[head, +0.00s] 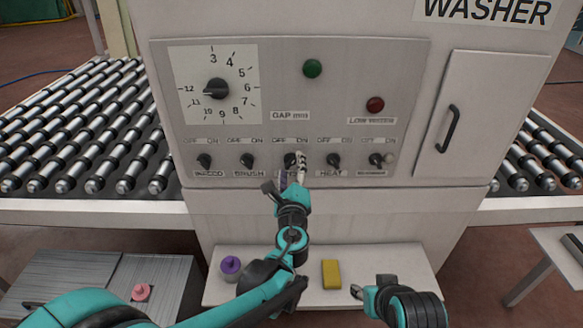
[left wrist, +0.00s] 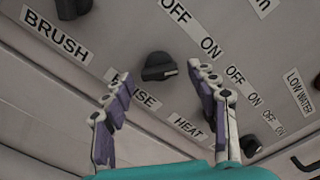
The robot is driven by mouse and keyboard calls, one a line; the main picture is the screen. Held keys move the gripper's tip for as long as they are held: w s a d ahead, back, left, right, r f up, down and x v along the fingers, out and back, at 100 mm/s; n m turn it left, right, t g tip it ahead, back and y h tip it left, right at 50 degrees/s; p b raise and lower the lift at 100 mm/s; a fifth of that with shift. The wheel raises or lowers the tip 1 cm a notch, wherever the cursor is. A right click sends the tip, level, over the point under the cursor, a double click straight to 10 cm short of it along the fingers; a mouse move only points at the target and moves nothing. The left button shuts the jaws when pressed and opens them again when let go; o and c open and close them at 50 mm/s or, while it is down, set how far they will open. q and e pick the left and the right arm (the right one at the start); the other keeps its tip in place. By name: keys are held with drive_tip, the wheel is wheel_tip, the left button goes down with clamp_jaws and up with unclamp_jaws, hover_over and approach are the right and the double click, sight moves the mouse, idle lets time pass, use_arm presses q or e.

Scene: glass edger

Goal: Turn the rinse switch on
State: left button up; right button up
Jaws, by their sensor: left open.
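The rinse switch (head: 290,159) is a dark rotary knob in the middle of the lower row on the grey panel, partly hidden by my left gripper in the head view. In the left wrist view the knob (left wrist: 158,67) shows clearly, with a pale mark on its right end. That end lies nearer the ON label (left wrist: 210,48) than OFF (left wrist: 173,10). My left gripper (head: 292,170) is open at the panel. Its fingers (left wrist: 166,88) stand on either side of the knob, with visible gaps. My right gripper (head: 360,293) is low at the right, over the shelf; its opening is unclear.
The brush knob (head: 247,160) and heat knob (head: 333,160) flank the rinse knob closely. Above are a dial (head: 217,88), a green button (head: 312,68) and a red lamp (head: 375,104). A shelf (head: 405,265) below holds a yellow block (head: 331,274) and a purple object (head: 231,266).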

use_arm(q)
drive_tip(key=s, duration=1.1)
drive_tip(key=shift+s, duration=0.2)
drive_tip(key=s+a+f+n+g+y, duration=0.2)
drive_tip(key=s+a+f+n+g, duration=0.15)
drive_tip(key=a+n, duration=0.45)
drive_tip(key=s+a+f+n+g+y, duration=0.2)
drive_tip(key=a+f+n+g, duration=0.15)
drive_tip(key=a+n, duration=0.45)
drive_tip(key=s+a+f+n+g+h, duration=0.2)
drive_tip(key=s+f+n+g+h, duration=0.1)
drive_tip(key=s+n, duration=0.6)
wheel_tip(320, 180, down, 2)
drive_tip(key=shift+s+a+f+g+h, duration=0.2)
drive_tip(key=shift+s+g+h, duration=0.25)
drive_tip(key=shift+s, duration=0.55)
